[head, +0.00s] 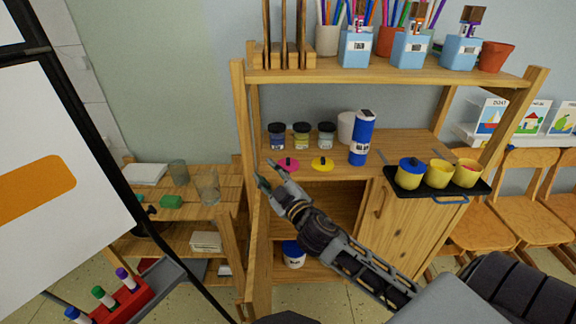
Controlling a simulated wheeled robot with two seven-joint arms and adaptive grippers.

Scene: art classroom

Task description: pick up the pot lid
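Three pot lids show in the head view. A pink lid (288,165) and a yellow lid (322,163), each with a dark knob, lie on the middle shelf (400,145). A blue lid (411,166) sits on the left of three yellow pots (438,175) on a dark tray (452,192). The other two pots are without lids. My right gripper (265,171) reaches in from the lower right, in front of the shelf, just left of and below the pink lid. Its fingers are apart with nothing visible between them. My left gripper is out of view.
Several paint jars (301,135), a white cylinder (346,128) and a blue bottle (362,138) stand behind the lids. Pencil holders fill the top shelf. A low side table (200,207) with glasses and an easel (85,130) are at left.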

